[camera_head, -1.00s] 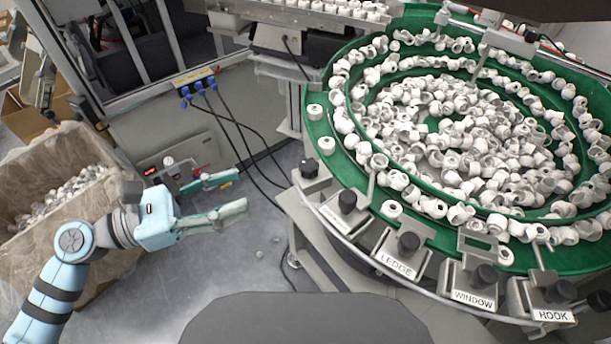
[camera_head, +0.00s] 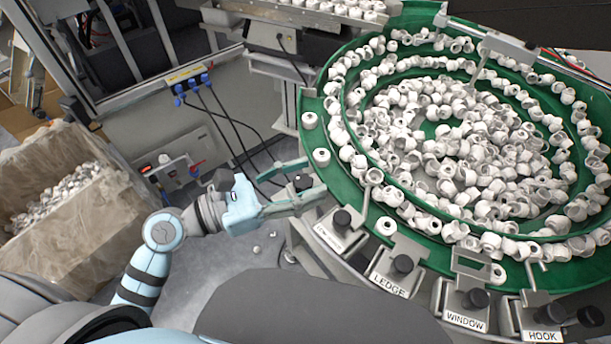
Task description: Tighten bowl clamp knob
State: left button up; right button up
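The green bowl (camera_head: 352,194) fills the right side, loaded with white caps. A small dark clamp knob (camera_head: 303,182) sits at the bowl's left outer edge. My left gripper (camera_head: 315,178) is open, with one pale green finger on the far side of the knob and one on the near side. The knob shows between the fingers; I cannot tell whether either finger touches it. My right gripper is not in view.
A lined carton (camera_head: 110,215) of caps stands left. Black cables hang behind the gripper.

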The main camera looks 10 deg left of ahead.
pick_arm(q)
grip_shut()
